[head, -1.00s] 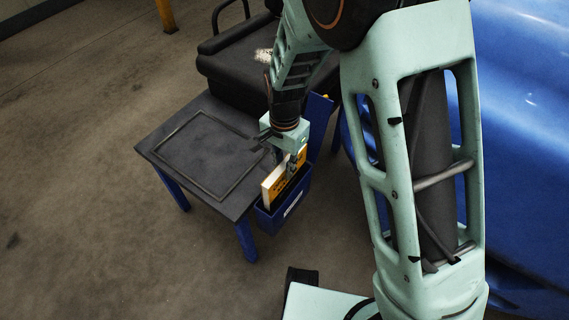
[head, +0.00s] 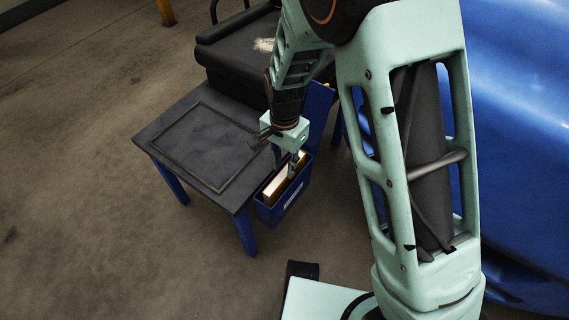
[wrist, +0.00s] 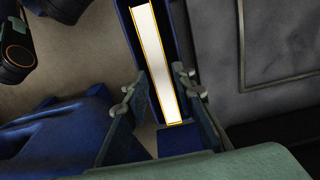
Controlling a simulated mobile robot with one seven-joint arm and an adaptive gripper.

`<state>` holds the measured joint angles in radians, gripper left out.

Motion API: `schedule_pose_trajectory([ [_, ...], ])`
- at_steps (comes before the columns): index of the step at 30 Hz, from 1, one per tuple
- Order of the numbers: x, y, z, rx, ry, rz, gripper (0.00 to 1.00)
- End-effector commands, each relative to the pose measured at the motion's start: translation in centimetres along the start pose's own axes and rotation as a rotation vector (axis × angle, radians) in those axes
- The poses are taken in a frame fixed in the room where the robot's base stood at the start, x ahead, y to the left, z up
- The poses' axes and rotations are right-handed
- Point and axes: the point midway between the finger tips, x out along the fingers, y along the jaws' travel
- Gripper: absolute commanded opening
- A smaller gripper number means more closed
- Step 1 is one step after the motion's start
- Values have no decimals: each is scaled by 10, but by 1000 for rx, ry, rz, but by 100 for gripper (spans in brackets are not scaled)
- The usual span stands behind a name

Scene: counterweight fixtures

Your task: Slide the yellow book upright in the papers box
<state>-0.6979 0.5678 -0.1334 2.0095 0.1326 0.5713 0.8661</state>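The yellow book (head: 277,187) stands upright inside the blue papers box (head: 268,213), which is at the right side of the low dark table. Only its pale page edge with thin yellow cover edges shows. In the wrist view the book (wrist: 160,60) sits lengthwise between the walls of the box (wrist: 192,140). In the wrist view the fingers of my gripper (wrist: 160,88) are apart on either side of the book, with a gap on the left. The book's lower part is hidden in the box.
The dark table (head: 205,145) has an empty raised rectangular outline on top. A black padded seat (head: 240,60) stands behind it. A large blue surface (head: 515,110) fills the right side. The floor at left is clear.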

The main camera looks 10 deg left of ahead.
Motion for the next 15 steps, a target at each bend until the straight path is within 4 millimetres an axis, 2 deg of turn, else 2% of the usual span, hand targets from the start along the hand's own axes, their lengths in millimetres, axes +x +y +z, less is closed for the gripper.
schedule_pose_trajectory([
  [3, 0, 0, 0, 0, 0, 0, 36],
  [11, 0, 0, 0, 0, 0, 1, 36],
  [15, -12, -1, 0, -1, 2, -3, 36],
])
